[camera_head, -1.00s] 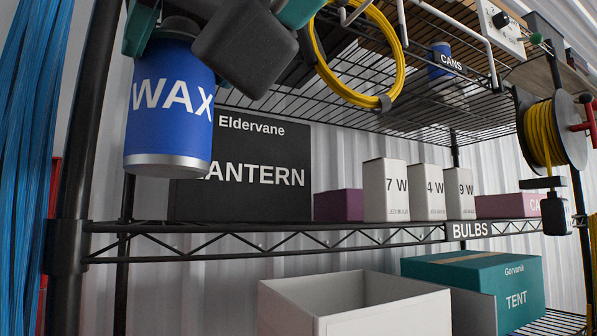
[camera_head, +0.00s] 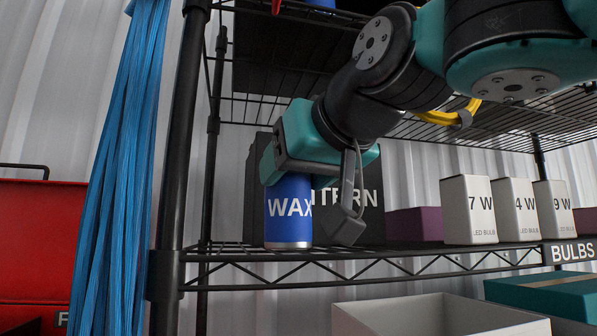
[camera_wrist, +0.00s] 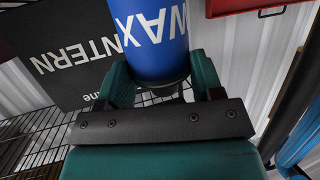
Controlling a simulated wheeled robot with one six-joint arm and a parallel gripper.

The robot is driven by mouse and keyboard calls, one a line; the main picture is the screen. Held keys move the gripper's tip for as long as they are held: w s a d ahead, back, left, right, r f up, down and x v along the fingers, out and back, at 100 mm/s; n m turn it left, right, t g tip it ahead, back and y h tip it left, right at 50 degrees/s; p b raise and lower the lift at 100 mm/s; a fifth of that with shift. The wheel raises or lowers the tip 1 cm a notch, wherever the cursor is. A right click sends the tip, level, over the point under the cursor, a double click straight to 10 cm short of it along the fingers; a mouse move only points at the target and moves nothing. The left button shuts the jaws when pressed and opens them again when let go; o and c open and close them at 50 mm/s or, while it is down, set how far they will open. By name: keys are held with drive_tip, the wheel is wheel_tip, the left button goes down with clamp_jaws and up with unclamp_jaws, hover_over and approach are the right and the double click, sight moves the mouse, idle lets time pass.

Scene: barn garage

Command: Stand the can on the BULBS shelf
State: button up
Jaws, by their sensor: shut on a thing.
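The blue can (camera_head: 289,212) marked WAX is upright at the left end of the BULBS shelf (camera_head: 400,257), in front of the black lantern box (camera_head: 345,205). Its silver base is at the level of the shelf surface; I cannot tell for sure whether it touches the wire. My gripper (camera_head: 290,178) is shut on the can's upper part. In the wrist view the can (camera_wrist: 150,40) sits between the teal fingers. The BULBS label (camera_head: 573,252) is on the shelf's front edge at the right.
Several white bulb boxes (camera_head: 468,210) and a purple box (camera_head: 414,224) stand right of the lantern box. A black post (camera_head: 180,150) and blue hanging strands (camera_head: 125,170) are left of the can. An open white bin (camera_head: 430,318) is below. A wire shelf is overhead.

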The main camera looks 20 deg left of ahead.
drive_tip(key=shift+f, duration=0.2)
drive_tip(key=o, duration=1.1)
drive_tip(key=shift+r, duration=0.1)
drive_tip(key=shift+r, duration=0.25)
drive_tip(key=b+v, duration=0.1)
drive_tip(key=v, duration=1.1)
drive_tip(key=shift+f+b, duration=0.15)
drive_tip(key=shift+b, duration=0.25)
